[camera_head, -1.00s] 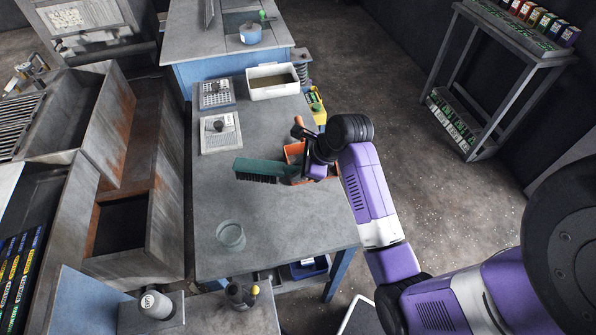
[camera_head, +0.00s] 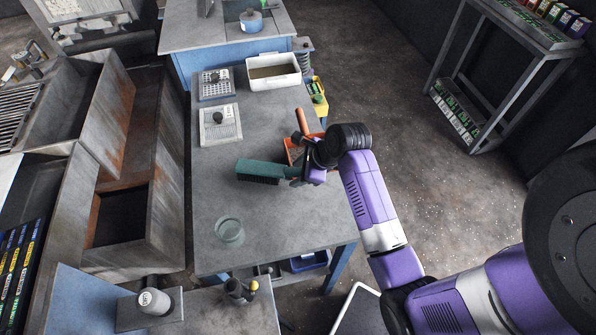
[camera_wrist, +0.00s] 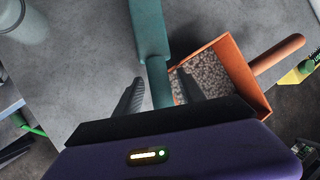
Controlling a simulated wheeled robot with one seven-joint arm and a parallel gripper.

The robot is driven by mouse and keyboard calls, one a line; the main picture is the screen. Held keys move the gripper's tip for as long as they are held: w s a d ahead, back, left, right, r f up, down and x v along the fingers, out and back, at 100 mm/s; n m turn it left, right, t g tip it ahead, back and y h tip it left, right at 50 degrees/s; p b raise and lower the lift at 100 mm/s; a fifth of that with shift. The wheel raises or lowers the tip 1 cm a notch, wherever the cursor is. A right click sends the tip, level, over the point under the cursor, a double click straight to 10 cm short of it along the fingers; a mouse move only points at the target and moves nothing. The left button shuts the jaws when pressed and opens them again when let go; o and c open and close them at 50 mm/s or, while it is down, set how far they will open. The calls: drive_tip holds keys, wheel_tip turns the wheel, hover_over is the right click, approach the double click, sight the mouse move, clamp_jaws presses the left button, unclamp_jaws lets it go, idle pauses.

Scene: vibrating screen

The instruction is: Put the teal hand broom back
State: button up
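The teal hand broom (camera_head: 262,171) is over the grey worktable (camera_head: 210,185), its head pointing left and its dark bristles down. My gripper (camera_head: 304,176) is at its handle end. The broom head (camera_wrist: 147,28) extends away from the fingers. An orange dustpan (camera_wrist: 238,66) filled with pale granules is just right of the handle; it also shows behind my gripper in the head view (camera_head: 291,151), partly hidden.
A glass beaker (camera_head: 229,232) stands near the table's front left. The table's middle left is clear. A rack (camera_head: 500,70) stands at the right.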

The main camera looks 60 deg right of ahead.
drive_tip(key=shift+r, duration=0.15)
drive_tip(key=b+v, duration=0.1)
drive_tip(key=v, duration=1.1)
drive_tip(key=s+a+f+n+t+h, duration=0.1)
drive_tip(key=s+a+f+n+t, duration=0.15)
drive_tip(key=a+n, duration=0.45)
drive_tip(key=s+a+f+n+t+h, duration=0.1)
drive_tip(key=s+a+f+n, duration=0.15)
drive_tip(key=a+n, duration=0.35)
drive_tip(key=s+a+r+n+t+y, duration=0.1)
drive_tip(key=s+a+r+n+t, duration=0.1)
drive_tip(key=s+a+r+n, duration=0.3)
drive_tip(key=s+a+r+n+t+y, duration=0.1)
drive_tip(key=s+a+r+n+t, duration=0.2)
drive_tip(key=n, duration=0.9)
drive_tip(key=s+a+r, duration=0.2)
drive_tip(key=s+r, duration=0.1)
drive_tip(key=r, duration=0.1)
drive_tip(key=shift+r+n, duration=0.2)
drive_tip(key=shift+n, duration=0.1)
